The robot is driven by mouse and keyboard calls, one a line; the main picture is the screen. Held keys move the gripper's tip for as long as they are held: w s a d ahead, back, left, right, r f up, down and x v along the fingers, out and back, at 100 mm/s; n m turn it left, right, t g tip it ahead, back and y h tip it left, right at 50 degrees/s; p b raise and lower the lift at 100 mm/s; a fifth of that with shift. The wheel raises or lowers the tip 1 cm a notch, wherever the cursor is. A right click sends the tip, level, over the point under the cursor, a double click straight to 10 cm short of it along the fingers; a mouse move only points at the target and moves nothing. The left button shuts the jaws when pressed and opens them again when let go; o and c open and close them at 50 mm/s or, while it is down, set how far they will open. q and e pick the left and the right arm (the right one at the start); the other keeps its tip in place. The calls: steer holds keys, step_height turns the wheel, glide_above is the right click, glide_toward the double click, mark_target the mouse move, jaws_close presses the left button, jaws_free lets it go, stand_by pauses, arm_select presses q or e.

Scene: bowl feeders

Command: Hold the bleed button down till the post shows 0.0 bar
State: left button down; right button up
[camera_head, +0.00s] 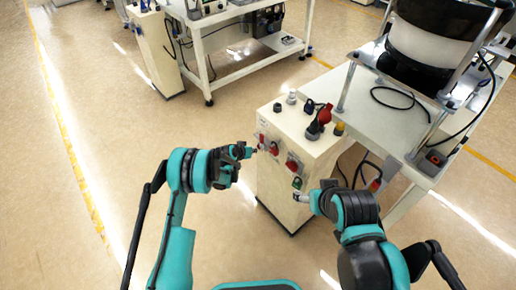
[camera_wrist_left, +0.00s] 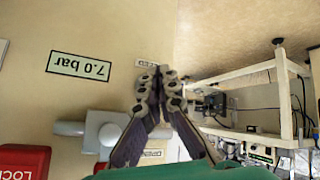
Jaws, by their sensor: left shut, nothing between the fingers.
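The cream post (camera_head: 280,185) stands in the middle of the head view. In the left wrist view its display (camera_wrist_left: 79,66) appears upside down and reads 7.0 bar. My left gripper (camera_head: 252,150) is at the post's front face, on its left side. The left wrist view shows its fingers (camera_wrist_left: 160,78) shut and empty, beside a small, partly covered label (camera_wrist_left: 147,63). I cannot make out the bleed button; the fingers may hide it. I cannot tell whether the fingertips touch the post. My right gripper (camera_head: 302,197) is low by the front's right side, near a small green part (camera_head: 297,183); its opening is unclear.
A grey valve-like fitting (camera_wrist_left: 107,132) and a red block with lettering (camera_wrist_left: 24,161) sit near the left fingers. Red parts (camera_head: 292,165) are on the post's front; knobs and a red-topped connector (camera_head: 324,115) stand on top. A bowl-feeder table (camera_head: 375,120) adjoins at right. Open floor lies left.

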arm_select(q)
steer(key=shift+w+d, duration=0.3)
steer(key=shift+d, duration=0.1)
stand_by(0.8)
steer(key=shift+a, duration=0.1)
stand_by(3.7)
steer(key=shift+s+a, duration=0.55)
steer(key=shift+a, duration=0.1)
steer(key=shift+s+a, duration=0.75)
steer(key=shift+a, duration=0.25)
steer(key=shift+s+a, duration=0.75)
steer(key=shift+a, duration=0.25)
